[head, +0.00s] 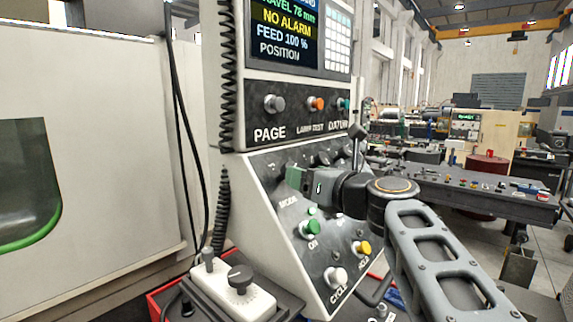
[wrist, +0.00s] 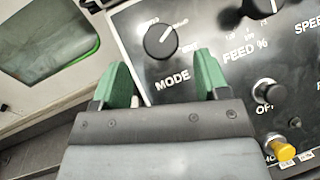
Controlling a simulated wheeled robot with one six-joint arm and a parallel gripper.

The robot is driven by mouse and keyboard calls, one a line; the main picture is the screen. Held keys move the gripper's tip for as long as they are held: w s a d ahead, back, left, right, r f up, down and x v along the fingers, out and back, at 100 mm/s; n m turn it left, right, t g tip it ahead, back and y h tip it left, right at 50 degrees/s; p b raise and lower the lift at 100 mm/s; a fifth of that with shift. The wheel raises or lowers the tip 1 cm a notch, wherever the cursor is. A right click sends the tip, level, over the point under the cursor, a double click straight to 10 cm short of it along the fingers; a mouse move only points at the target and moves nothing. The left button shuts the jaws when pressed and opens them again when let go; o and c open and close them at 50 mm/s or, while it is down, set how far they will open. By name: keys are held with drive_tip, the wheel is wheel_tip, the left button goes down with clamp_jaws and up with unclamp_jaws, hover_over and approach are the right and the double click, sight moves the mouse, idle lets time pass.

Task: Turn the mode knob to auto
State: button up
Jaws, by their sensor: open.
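The mode knob (wrist: 158,42) is a round black dial above the MODE label in the wrist view. Its white pointer line slants to the upper right, and the small position labels around it are too small to read. My gripper (wrist: 164,78) is open, with its green fingers apart and empty. In the wrist view the fingertips lie below the knob, one to each side of the MODE label; the knob is not between them. In the head view my gripper (head: 296,178) is at the sloped panel above the MODE label, and the knob is hidden behind it.
A feed knob (wrist: 262,6) is to the right, with a black push button (wrist: 268,92) and yellow button (wrist: 281,149) below it. The head view shows a green ON button (head: 309,229), yellow button (head: 361,248) and white CYCLE button (head: 337,276) under my gripper.

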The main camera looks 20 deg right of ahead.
sight(284, 167)
drive_tip(key=p+x, duration=0.1)
drive_tip(key=x, duration=0.6)
drive_tip(key=shift+w, duration=0.3)
drive_tip(key=c, duration=0.9)
